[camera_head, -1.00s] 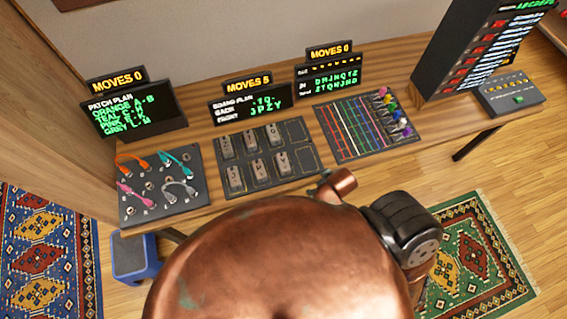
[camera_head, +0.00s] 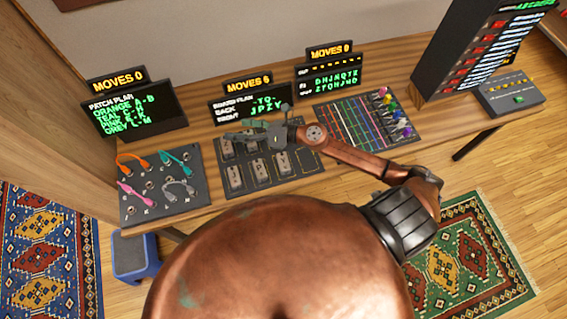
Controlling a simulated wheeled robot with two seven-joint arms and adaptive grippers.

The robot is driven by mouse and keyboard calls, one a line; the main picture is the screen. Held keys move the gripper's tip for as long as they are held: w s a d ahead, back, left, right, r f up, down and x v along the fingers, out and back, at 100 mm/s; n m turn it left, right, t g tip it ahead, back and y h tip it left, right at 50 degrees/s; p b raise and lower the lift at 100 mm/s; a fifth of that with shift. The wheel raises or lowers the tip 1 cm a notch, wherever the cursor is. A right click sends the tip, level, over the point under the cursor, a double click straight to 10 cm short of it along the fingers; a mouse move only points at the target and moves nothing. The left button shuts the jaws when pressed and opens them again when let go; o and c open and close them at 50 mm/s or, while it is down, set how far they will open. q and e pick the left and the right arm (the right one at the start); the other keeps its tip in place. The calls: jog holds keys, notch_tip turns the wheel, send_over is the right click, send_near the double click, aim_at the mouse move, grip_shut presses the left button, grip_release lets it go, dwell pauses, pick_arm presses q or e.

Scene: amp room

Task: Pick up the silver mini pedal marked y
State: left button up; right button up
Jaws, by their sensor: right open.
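Several small silver-grey pedals stand in two rows on a dark pedal board (camera_head: 308,158) in the middle of the bench. Their letters are too small to read surely, so I cannot tell which pedal is marked Y. Three front-row pedals show clearly: a left one (camera_head: 235,178), a middle one (camera_head: 261,172) and a right one (camera_head: 284,162). My right gripper (camera_head: 252,127) is open and empty above the back row, its fingers pointing left. It partly hides the back-row pedals. My left gripper is not in view.
A patch panel (camera_head: 135,207) with coloured cables lies left of the board. A panel with coloured strips and knobs (camera_head: 340,130) lies to the right. Display screens, one a board plan (camera_head: 232,111), stand behind. The pedal board's right part is bare.

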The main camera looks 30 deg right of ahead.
notch_tip(320, 180, down, 5)
jog(key=s+n+g, duration=0.2)
jog(key=n+g, duration=0.2)
jog(key=n, duration=0.1)
jog(key=n+g+h, duration=0.6)
jog(key=n+h, duration=0.1)
jog(key=n, duration=0.1)
send_over(284, 161)
jog(key=d, duration=0.3)
notch_tip(284, 161, down, 13)
jog(key=x, duration=0.2)
jog(key=p+x, duration=0.1)
jog(key=x, duration=0.3)
jog(key=shift+s+a+p, duration=0.3)
jog(key=shift+s+p, duration=0.05)
jog(key=shift+a+f, duration=0.1)
jog(key=shift+f, duration=0.3)
jog(key=c, duration=1.4)
jog(key=shift+w+r, duration=0.1)
